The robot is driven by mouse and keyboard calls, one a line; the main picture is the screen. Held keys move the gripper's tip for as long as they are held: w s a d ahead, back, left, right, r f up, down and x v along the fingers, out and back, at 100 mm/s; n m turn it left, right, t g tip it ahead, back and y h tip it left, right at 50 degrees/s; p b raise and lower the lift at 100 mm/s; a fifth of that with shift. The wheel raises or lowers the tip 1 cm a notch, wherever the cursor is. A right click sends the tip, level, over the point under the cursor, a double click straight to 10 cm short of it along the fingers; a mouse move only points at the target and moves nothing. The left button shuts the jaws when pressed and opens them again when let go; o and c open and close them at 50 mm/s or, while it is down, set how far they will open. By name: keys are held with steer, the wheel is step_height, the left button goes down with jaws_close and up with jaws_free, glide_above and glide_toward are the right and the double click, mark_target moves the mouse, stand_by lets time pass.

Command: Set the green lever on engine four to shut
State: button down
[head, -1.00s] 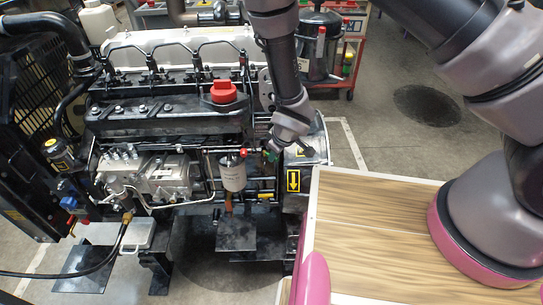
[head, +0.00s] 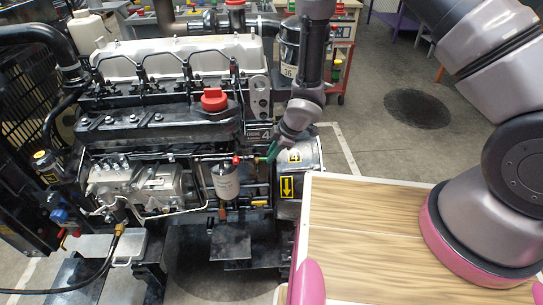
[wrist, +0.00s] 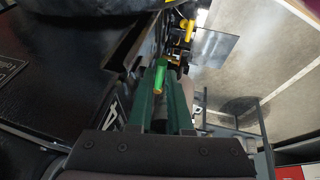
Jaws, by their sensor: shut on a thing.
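Engine four (head: 165,128) fills the left half of the head view, with a "4" plate (head: 263,135) on its side. My gripper (head: 272,152) reaches down to the engine's right end, beside the fuel line fittings. In the wrist view my gripper (wrist: 163,95) has its dark green fingers closed around the bright green lever (wrist: 158,80). The lever's lighter tip shows between the fingers. In the head view the fingers hide the lever, so its angle cannot be told there.
A small red knob (head: 236,160) and a white filter (head: 226,184) sit just left of my gripper. A wooden-topped surface (head: 365,235) stands in front. A red cart (head: 345,60) is behind.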

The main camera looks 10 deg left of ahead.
steer(key=shift+s+a, duration=0.15)
steer(key=shift+a, duration=0.1)
steer(key=c, duration=0.8)
jaws_free()
steer(key=shift+c, duration=0.2)
steer(key=shift+d, duration=0.1)
steer(key=shift+d+r, duration=0.2)
steer(key=shift+r, duration=0.25)
steer(key=w+v, duration=0.1)
steer(key=v, duration=0.8)
steer(key=shift+s+d+r, duration=0.2)
steer(key=shift+s+r, duration=0.15)
steer(key=shift+s, duration=0.15)
